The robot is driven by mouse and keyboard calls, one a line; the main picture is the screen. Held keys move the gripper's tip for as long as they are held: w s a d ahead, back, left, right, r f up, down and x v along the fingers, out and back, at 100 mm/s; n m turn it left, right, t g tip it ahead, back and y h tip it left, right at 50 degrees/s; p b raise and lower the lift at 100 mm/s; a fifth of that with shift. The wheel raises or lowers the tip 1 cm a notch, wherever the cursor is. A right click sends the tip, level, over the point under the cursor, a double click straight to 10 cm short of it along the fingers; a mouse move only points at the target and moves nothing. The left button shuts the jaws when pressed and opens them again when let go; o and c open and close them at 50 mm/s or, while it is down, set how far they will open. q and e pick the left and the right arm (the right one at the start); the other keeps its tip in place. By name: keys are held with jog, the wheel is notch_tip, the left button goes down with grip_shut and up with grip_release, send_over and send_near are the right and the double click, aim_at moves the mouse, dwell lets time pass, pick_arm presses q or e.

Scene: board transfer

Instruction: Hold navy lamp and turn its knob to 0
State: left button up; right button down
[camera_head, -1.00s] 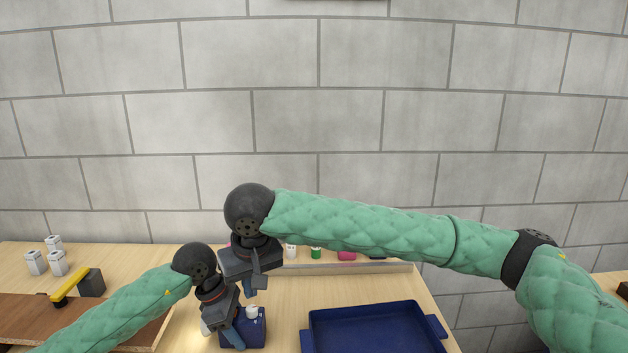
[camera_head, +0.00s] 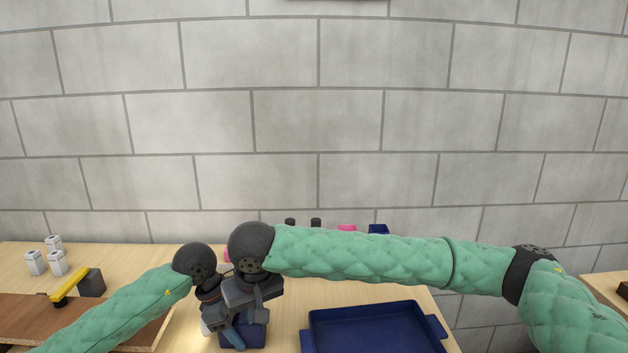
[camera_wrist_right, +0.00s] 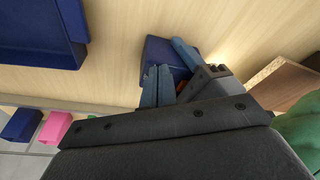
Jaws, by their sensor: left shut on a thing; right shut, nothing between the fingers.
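The navy lamp (camera_head: 257,337) is a dark blue box on the table, low in the head view. It also shows in the right wrist view (camera_wrist_right: 157,52). A pale part and a warm glow on the table show at its left. My left gripper (camera_head: 234,338) is shut on the lamp at its left side. My right gripper (camera_head: 256,318) is shut and empty, right above the lamp's top. Its blue-grey fingers (camera_wrist_right: 157,84) show close together over the lamp in the wrist view. The knob is hidden behind the right gripper, so its setting cannot be read.
A navy tray (camera_head: 314,342) stands to the right of the lamp. A brown board (camera_head: 25,308) lies at the left, with a yellow bar (camera_head: 70,287) and several white pieces (camera_head: 57,262) behind. Small coloured items, one pink (camera_wrist_right: 55,128), stand at the back edge.

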jog(key=shift+w, duration=0.25)
dwell(0.7)
jog(key=shift+w+d, duration=0.2)
jog(key=shift+d, duration=0.15)
jog(key=shift+w+d, duration=0.25)
jog(key=shift+w, duration=0.05)
dwell(0.6)
jog(key=shift+s+d, duration=0.1)
jog(key=shift+s, duration=0.05)
jog(key=w+v, duration=0.1)
jog(key=v, duration=0.4)
jog(key=shift+s+r, duration=0.25)
jog(key=shift+r, duration=0.3)
